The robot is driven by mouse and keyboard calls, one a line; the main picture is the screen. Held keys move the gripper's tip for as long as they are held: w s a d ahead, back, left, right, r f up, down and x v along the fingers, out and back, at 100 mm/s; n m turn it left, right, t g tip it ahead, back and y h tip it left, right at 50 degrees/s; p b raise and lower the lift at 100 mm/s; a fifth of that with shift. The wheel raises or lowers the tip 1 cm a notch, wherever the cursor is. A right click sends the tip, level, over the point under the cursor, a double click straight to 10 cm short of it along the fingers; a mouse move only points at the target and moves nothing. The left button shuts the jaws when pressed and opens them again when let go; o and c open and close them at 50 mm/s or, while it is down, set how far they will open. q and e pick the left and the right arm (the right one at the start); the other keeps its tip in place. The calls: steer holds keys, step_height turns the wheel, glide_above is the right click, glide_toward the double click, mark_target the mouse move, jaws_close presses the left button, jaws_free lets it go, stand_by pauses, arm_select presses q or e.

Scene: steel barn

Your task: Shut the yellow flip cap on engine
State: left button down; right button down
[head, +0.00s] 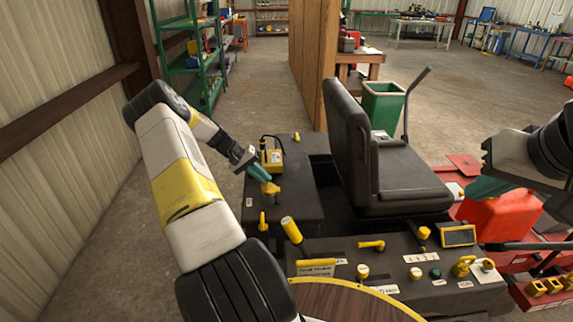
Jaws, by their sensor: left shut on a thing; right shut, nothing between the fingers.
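The yellow flip cap (271,188) is on a short dark neck (269,200) that stands on the dark engine housing (290,207), left of the seat. My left gripper (263,178) reaches in from the left, and its teal fingers are shut on the cap from above. The fingers hide part of the cap, and I cannot tell its exact angle to the neck. My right gripper (484,188) is at the right, shut and empty, in front of the red can and well away from the cap.
A yellow box with a black cable (272,158) sits just behind the cap. Yellow levers (292,229) and a control panel (400,262) are in front. The black seat (385,165) rises to the right. A red can (500,215) stands by my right gripper.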

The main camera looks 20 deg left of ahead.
arm_select(q)
steer(key=shift+s+a+f+t+h, duration=0.2)
steer(key=shift+a+f+h, duration=0.2)
steer(key=shift+f, duration=0.15)
steer(key=shift+s+a+f+t+h, duration=0.2)
steer(key=shift+a+f+h, duration=0.2)
steer(key=shift+f, duration=0.1)
steer(key=shift+s+f, duration=0.1)
steer(key=shift+f, duration=0.1)
steer(key=c, duration=1.5)
jaws_free()
steer(key=shift+a+r, duration=0.1)
steer(key=shift+r, duration=0.1)
glide_toward(265, 186)
steer(key=shift+s+a+r, duration=0.2)
steer(key=shift+a+r, duration=0.15)
steer(key=shift+r, duration=0.2)
